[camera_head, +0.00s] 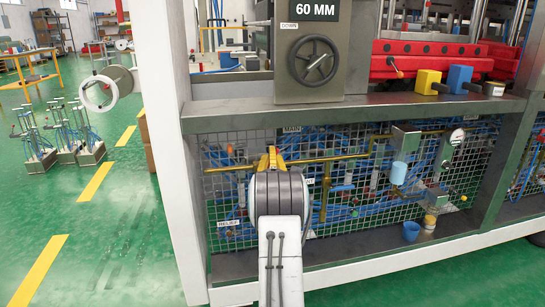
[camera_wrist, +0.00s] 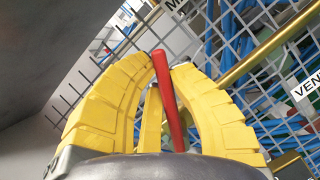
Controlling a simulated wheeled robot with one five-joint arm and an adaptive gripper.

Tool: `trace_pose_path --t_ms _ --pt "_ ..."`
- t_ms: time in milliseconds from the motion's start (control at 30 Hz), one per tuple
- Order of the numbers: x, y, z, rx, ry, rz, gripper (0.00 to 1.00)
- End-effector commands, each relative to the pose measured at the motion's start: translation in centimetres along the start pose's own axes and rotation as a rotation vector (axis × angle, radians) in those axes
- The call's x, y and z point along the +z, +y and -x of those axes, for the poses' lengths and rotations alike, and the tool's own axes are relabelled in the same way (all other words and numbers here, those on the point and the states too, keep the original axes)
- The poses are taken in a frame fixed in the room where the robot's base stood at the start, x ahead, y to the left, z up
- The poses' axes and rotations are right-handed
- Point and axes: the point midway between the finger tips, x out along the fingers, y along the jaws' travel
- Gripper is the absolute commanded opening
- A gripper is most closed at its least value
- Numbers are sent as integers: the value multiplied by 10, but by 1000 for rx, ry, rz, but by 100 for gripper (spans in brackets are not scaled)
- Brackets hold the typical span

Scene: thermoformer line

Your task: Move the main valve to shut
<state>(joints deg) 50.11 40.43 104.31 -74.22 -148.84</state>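The MAIN label (camera_head: 291,129) hangs at the top of the mesh panel, just above my gripper (camera_head: 270,155). In the head view my yellow fingers point into the mesh, and the handle there is hidden behind them. In the wrist view a red lever handle (camera_wrist: 168,90) stands slightly tilted between the fingers of my gripper (camera_wrist: 164,66). The fingertips are drawn in close on both sides of the lever and look shut on it. A third finger is beside it. The valve body is hidden.
A brass pipe (camera_head: 225,168) runs across behind the mesh (camera_head: 350,208). A VENT label (camera_wrist: 308,88) is to the right in the wrist view. A RELIEF label (camera_head: 228,223) is lower left. A steel ledge (camera_head: 220,113) with a handwheel (camera_head: 313,60) is above my gripper.

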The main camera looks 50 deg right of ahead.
Motion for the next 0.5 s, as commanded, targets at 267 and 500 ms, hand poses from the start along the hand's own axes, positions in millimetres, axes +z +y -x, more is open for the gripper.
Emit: trace_pose_path --t_ms 267,500 --pt "0 0 0 -1 0 0 41" --pt "0 0 0 -1 0 0 45"
